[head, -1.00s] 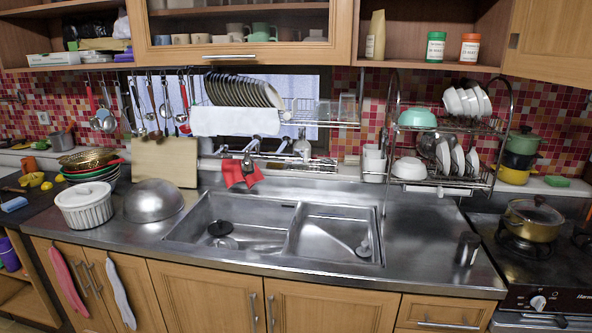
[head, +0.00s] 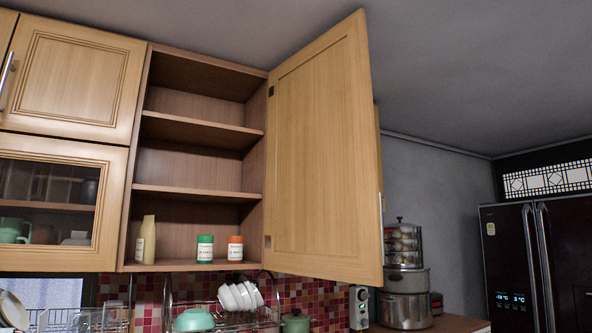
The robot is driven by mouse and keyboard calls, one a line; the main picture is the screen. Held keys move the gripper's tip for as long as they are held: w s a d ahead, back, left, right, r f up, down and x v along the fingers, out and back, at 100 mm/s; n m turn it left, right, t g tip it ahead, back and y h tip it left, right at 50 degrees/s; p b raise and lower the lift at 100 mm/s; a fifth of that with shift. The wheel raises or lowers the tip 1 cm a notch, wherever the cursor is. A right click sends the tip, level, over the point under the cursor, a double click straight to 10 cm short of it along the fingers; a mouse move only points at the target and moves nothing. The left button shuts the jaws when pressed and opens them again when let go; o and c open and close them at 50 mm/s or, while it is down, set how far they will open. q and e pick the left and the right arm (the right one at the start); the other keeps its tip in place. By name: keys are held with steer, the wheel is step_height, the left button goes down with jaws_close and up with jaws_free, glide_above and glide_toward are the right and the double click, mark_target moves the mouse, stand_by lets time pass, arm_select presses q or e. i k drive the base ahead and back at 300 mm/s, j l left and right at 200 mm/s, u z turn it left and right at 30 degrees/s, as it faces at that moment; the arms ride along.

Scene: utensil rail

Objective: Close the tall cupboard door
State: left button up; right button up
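The tall cupboard door (head: 325,160) is wooden and stands wide open, swung out to the right on hinges at the cupboard's right side. Its inner face shows, and a bit of its metal handle (head: 381,202) shows at the far edge. The open cupboard (head: 200,135) has several shelves. A beige bottle (head: 147,240), a green-lidded jar (head: 205,248) and an orange-lidded jar (head: 235,248) stand on its bottom. Neither of my grippers is in view.
A closed wooden door (head: 70,75) and a glass-fronted door (head: 50,200) are left of the cupboard. A steel steamer pot (head: 405,300) stands right of the door, and a dark fridge (head: 530,265) is farther right. The space before the cupboard looks clear.

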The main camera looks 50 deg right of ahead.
mark_target(324, 212)
steer(key=l+u, duration=0.1)
steer(key=l, duration=1)
steer(key=l+u, duration=0.1)
steer(key=l, duration=1.05)
steer(key=l+u, duration=0.1)
steer(key=l, duration=1)
steer(key=l+u, duration=0.1)
steer(key=l, duration=1)
steer(key=k, duration=0.05)
